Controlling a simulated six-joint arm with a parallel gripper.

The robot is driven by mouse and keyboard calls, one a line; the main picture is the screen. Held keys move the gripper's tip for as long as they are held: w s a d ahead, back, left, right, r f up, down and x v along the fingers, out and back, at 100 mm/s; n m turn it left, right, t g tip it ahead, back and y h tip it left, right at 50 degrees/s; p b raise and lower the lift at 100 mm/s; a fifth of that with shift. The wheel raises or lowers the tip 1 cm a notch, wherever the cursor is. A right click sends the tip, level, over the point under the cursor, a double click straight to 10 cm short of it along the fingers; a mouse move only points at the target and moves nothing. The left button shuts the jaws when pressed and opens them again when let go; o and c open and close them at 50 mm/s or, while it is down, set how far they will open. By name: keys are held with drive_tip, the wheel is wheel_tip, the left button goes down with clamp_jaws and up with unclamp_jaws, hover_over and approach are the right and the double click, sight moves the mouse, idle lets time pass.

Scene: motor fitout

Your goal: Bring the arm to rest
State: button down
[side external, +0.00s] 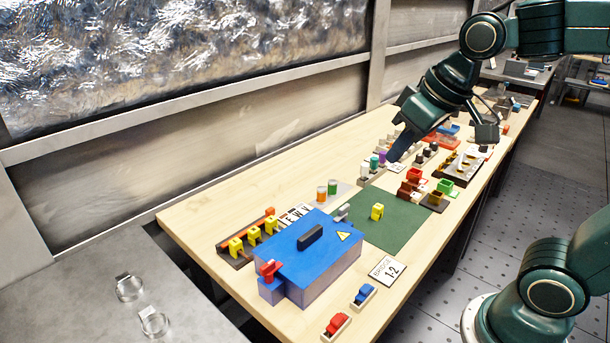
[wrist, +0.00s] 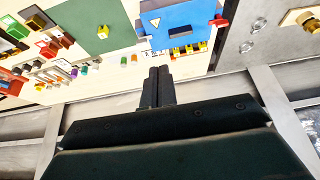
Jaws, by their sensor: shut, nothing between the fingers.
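My gripper (side external: 401,150) is in the air above the far half of the wooden workbench (side external: 200,205), clear of the parts below it. In the wrist view its two dark fingers (wrist: 158,72) lie side by side, shut with nothing between them. A blue box (side external: 308,262) with a dark handle, a yellow warning label and a red part at its front left corner sits on the bench; it also shows in the wrist view (wrist: 185,18). A green mat (side external: 395,232) lies beside it with a yellow part (side external: 377,212) on it.
Several yellow parts (side external: 254,233) stand in a rack beside the box. Small red (side external: 337,324) and blue (side external: 363,294) parts sit in trays at the front edge. Coloured parts (side external: 412,182) crowd the bench beyond the mat. A wall runs along the back. A grey table (side external: 80,290) is at left.

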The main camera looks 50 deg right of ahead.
drive_tip(key=s+f, duration=0.2)
drive_tip(key=s, duration=0.7)
drive_tip(key=shift+f, duration=0.4)
drive_tip(key=shift+d, duration=0.1)
idle(0.4)
